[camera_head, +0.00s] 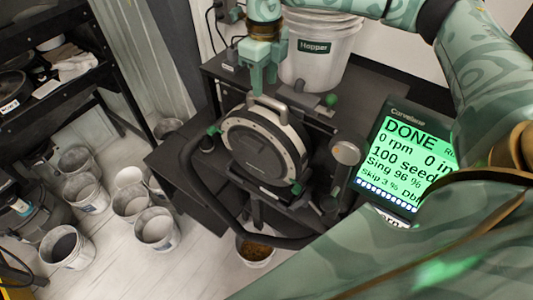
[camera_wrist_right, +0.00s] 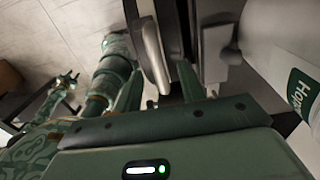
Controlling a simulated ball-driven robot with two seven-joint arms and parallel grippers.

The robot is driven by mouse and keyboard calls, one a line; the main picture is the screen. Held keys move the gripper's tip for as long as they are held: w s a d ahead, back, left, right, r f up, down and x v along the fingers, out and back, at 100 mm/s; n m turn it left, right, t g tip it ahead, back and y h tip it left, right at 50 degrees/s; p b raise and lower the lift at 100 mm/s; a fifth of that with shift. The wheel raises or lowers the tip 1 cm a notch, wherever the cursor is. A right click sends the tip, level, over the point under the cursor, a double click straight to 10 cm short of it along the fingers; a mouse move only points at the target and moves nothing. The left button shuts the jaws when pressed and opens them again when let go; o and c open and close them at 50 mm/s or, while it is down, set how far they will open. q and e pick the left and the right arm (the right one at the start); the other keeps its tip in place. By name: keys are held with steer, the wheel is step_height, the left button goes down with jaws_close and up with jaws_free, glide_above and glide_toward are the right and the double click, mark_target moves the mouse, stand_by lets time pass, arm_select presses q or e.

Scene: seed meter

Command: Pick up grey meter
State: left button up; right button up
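The grey meter (camera_head: 262,150) is a round, dark-faced drum with a pale rim and a handle on top. It sits upright on the dark stand. My right gripper (camera_head: 263,82) points down just above the meter's handle, its fingers apart. In the right wrist view, the open fingers of my right gripper (camera_wrist_right: 158,88) have the pale handle (camera_wrist_right: 153,55) between and beyond them. I cannot tell whether they touch it. A small green shape at the left of the wrist view may be my left gripper (camera_wrist_right: 66,82), too small to read.
A white hopper bucket (camera_head: 320,55) stands behind the meter. A lit green display (camera_head: 405,160) reading DONE is to the right. A dark bent bar (camera_head: 190,165) curves around the meter's front. Several buckets (camera_head: 130,203) stand on the floor left, near a dark shelf (camera_head: 70,85).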

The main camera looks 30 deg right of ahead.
mark_target(263, 99)
steer(key=shift+a+f, duration=0.15)
steer(key=shift+f, duration=0.55)
step_height(263, 99, down, 4)
steer(key=shift+a+f+p, duration=0.1)
steer(key=shift+f+p, duration=0.05)
steer(key=shift+p, duration=0.3)
steer(key=c, duration=0.9)
jaws_close()
steer(key=shift+w+r, duration=0.2)
